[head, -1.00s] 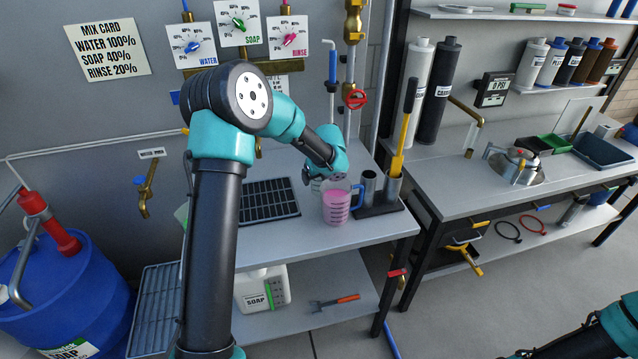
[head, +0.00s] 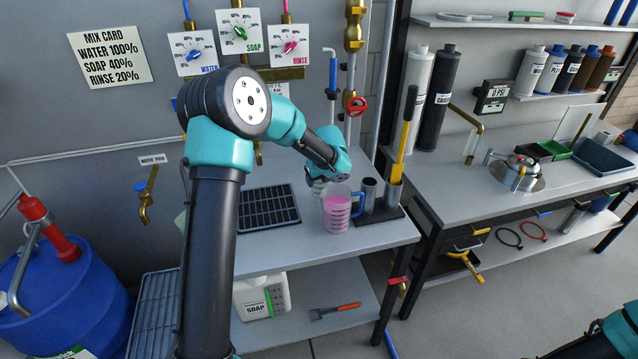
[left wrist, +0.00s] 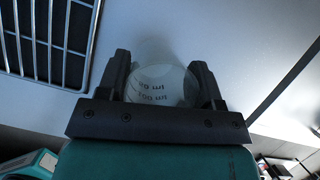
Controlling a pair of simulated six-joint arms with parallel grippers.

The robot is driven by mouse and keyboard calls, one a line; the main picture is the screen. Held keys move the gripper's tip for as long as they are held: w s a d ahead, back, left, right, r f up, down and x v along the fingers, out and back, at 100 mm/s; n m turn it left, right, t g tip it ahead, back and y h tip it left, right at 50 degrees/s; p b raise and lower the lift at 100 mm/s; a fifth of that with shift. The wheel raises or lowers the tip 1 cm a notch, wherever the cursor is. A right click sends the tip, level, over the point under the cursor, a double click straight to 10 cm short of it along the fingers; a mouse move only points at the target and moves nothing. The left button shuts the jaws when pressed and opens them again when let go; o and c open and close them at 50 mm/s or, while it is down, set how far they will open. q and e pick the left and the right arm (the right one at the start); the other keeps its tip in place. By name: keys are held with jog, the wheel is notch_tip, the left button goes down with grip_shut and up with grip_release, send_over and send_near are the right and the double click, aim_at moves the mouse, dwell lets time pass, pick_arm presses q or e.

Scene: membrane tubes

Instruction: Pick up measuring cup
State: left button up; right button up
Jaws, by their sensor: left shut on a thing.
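In the left wrist view, a pale, see-through measuring cup (left wrist: 160,84) with dark ml marks sits between the two fingers of my left gripper (left wrist: 161,88), which is shut on it. In the head view, my left gripper (head: 317,187) is at the bench top, mostly hidden behind its own teal wrist, and the held cup is barely visible there. A cup of pink liquid (head: 337,213) with a blue handle stands on the bench just in front and to the right. My right gripper is out of view; only part of that arm shows at lower right.
A black drain grate (head: 268,209) lies left of the cups. A dark holder (head: 376,213) with metal tubes and a yellow-handled tool stands close on the right. Valves and pipes rise behind. The bench's front strip is clear.

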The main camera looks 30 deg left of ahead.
pick_arm(q)
notch_tip(320, 180, up, 8)
